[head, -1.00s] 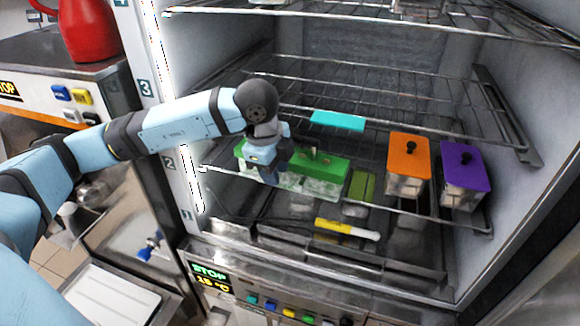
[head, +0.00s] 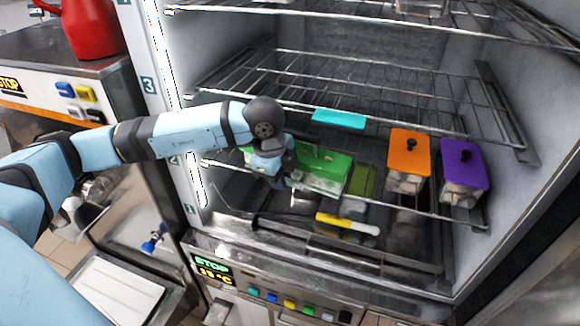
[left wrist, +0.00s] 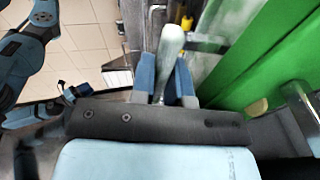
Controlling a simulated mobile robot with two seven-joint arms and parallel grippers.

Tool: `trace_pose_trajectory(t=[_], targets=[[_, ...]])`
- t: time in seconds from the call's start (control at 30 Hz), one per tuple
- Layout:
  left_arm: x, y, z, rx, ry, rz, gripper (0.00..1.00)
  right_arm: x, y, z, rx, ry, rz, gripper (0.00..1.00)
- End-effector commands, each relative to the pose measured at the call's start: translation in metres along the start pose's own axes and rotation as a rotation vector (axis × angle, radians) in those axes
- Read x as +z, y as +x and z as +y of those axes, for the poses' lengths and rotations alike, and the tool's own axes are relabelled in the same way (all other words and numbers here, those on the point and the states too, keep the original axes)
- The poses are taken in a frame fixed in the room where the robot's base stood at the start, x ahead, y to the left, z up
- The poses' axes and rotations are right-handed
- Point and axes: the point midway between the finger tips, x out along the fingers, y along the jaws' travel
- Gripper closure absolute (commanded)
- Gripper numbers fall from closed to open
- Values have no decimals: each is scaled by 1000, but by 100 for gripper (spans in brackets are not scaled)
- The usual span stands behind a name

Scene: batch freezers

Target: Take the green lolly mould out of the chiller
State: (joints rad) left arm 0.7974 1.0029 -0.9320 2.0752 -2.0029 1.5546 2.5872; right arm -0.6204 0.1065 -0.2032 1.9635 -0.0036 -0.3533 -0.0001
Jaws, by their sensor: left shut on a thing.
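The green lolly mould (head: 325,165) has a green lid over a clear body and sits low in the open chiller. My left gripper (head: 272,172) is in front of its left part and hides some of it. In the left wrist view, the blue fingers of this gripper (left wrist: 164,80) are shut on a pale grey handle-like part, close beside the green lid (left wrist: 265,60). I take this part to belong to the mould, though its join is hidden. My right gripper is not in view.
An orange-lidded mould (head: 409,155) and a purple-lidded mould (head: 463,165) stand to the right. A turquoise lid (head: 339,118) lies behind. A yellow-and-white tool (head: 347,224) lies in front. Wire racks (head: 440,95) cross above. The chiller's left frame edge (head: 165,100) is close to my arm.

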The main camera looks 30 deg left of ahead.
Motion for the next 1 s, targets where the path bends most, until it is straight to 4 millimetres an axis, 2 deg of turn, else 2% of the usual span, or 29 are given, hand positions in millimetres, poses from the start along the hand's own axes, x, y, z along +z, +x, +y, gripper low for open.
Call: trace_pose_trajectory(t=[0.27, 0.67, 0.87, 1.0], targets=[[-1, -4, -1, -3, 0, 2, 100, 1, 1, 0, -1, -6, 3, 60], [-4, -33, -5, -4, 2, 1, 100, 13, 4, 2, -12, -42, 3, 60], [-13, -35, 13, -1, 4, 1, 100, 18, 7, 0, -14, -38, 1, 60], [-23, -36, 32, -2, 5, 3, 100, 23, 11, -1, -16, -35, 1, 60]])
